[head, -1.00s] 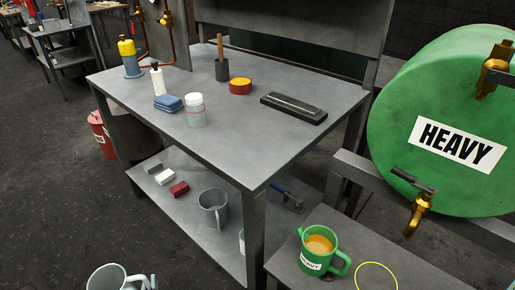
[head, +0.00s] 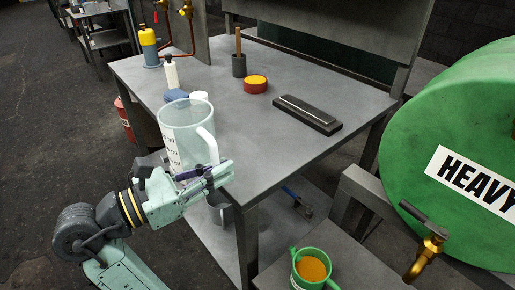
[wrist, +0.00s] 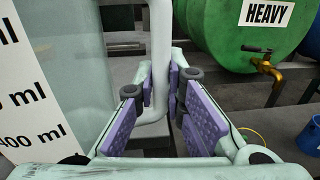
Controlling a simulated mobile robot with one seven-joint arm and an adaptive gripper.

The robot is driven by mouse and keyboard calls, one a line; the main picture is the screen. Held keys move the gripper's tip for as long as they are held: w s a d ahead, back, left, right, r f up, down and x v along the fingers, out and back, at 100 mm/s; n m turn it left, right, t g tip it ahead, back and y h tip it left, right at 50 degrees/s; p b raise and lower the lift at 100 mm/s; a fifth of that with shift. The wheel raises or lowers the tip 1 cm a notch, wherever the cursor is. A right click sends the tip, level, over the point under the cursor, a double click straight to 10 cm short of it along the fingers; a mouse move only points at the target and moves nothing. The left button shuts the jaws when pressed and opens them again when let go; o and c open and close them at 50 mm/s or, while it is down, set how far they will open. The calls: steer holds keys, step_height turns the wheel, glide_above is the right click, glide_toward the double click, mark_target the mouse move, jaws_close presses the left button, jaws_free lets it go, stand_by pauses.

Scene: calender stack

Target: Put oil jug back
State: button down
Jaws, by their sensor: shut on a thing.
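My gripper (head: 205,175) is shut on the upright handle of a clear measuring jug (head: 180,130). In the wrist view the purple-padded fingers (wrist: 165,110) close around the white handle (wrist: 160,60), and ml marks show on the jug wall (wrist: 70,60). The jug is upright in front of the grey table's near edge and looks empty. A green jug (head: 297,270) of amber oil stands on the low bench at the bottom, apart from my gripper. Its lower part is cut off by the frame.
The grey table (head: 280,160) holds a dark flat block (head: 307,114), a red-yellow tin (head: 255,84), a pot with a wooden handle (head: 239,64) and a white bottle (head: 171,72). A green HEAVY drum (head: 440,120) with a brass tap (head: 428,255) stands right. The table's front right is clear.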

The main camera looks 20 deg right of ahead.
steer(key=w+d+f, duration=0.1)
steer(key=w+d, duration=0.1)
steer(key=d, duration=0.2)
steer(key=w+d+f+p, duration=0.1)
steer(key=w+d, duration=0.2)
steer(key=d, duration=0.2)
steer(key=w+d+f+p, duration=0.1)
steer(key=w+d, duration=0.1)
steer(key=d, duration=0.3)
steer(key=shift+w+f, duration=0.2)
steer(key=shift+f, duration=0.7)
steer(key=c, duration=1.7)
jaws_free()
steer(key=shift+f, duration=0.15)
steer(key=shift+o, duration=0.2)
steer(key=shift+a, duration=0.15)
steer(key=b+v, duration=0.1)
steer(key=v, duration=1.1)
steer(key=shift+b, duration=0.3)
